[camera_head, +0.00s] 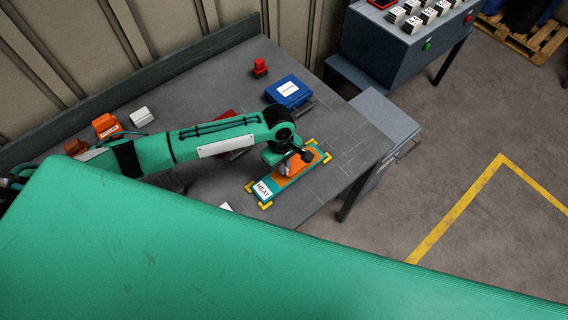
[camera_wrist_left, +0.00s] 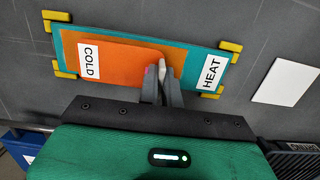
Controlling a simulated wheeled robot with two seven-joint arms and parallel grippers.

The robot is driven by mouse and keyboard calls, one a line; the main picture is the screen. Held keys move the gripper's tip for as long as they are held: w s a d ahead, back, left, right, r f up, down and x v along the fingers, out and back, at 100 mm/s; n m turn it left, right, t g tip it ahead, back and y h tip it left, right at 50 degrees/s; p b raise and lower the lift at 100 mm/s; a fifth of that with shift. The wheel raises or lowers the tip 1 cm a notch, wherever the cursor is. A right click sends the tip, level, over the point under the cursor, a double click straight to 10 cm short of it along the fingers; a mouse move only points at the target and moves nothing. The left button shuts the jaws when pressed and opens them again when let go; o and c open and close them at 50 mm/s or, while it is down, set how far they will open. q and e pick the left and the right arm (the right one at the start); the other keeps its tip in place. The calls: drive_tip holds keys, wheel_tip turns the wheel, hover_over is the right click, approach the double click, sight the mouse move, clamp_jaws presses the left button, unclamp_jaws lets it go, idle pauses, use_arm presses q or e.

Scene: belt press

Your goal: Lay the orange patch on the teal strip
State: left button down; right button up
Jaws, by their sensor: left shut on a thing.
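The teal strip (camera_head: 321,162) lies on the grey bench between yellow corner brackets, with a white HEAT label at its near end. It also shows in the wrist view (camera_wrist_left: 227,58). The orange patch (camera_wrist_left: 120,66), with a white COLD label, is over the strip, roughly lined up with it. A duller orange area on the strip shows around the patch's far edge. My left gripper (camera_wrist_left: 156,70) is shut on the patch at its edge towards the HEAT end. I cannot tell whether the patch touches the strip. My right gripper is not in view.
A blue box (camera_head: 288,88) and a red object (camera_head: 260,67) stand behind the strip. An orange item (camera_head: 107,125) and a white block (camera_head: 141,116) are further left. A white card (camera_wrist_left: 285,82) lies beyond the HEAT end. The bench edge is close on the right.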

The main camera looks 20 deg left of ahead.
use_arm(q)
drive_tip(key=shift+f, duration=0.7)
drive_tip(key=shift+f, duration=0.35)
drive_tip(key=c, duration=1.5)
unclamp_jaws()
drive_tip(key=r+b, duration=0.1)
drive_tip(key=r, duration=0.3)
drive_tip(key=a+r+b, duration=0.1)
drive_tip(key=r, duration=0.4)
drive_tip(key=w+r+b, duration=0.1)
drive_tip(key=r, duration=0.3)
drive_tip(key=shift+a+r, duration=0.2)
drive_tip(key=shift+r, duration=0.15)
